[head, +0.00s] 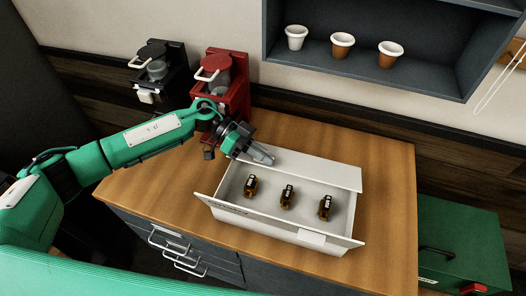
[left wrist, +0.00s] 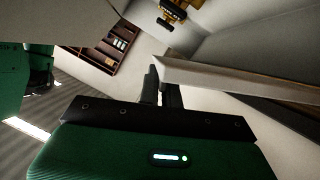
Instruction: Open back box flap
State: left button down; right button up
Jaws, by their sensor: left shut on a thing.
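The white box (head: 345,225) stands on the wooden counter, its top uncovered enough to show three small amber items with dark tops (head: 287,196). The back flap (head: 315,171) is a pale panel along the box's far side. My left gripper (head: 262,157) is at the left end of this flap, shut on it. In the left wrist view, the flap's edge (left wrist: 215,76) runs right from the dark fingers (left wrist: 162,88). The fingertips' exact contact is partly hidden. My right gripper is not in view.
A red brewer (head: 225,80) and a black brewer (head: 158,68) stand at the back left. A shelf (head: 420,75) with three cups hangs above. The counter (head: 390,190) is clear right of the box. A green case (head: 465,235) is beyond its right edge.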

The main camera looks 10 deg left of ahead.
pick_arm(q)
jog(key=shift+w+d+r+n+p, duration=0.1)
jog(key=shift+w+r+n+p, duration=0.4)
jog(key=shift+r+p, duration=0.35)
jog(key=shift+w, duration=0.25)
jog(key=shift+w+r+p, duration=0.1)
jog(key=shift+p, duration=0.2)
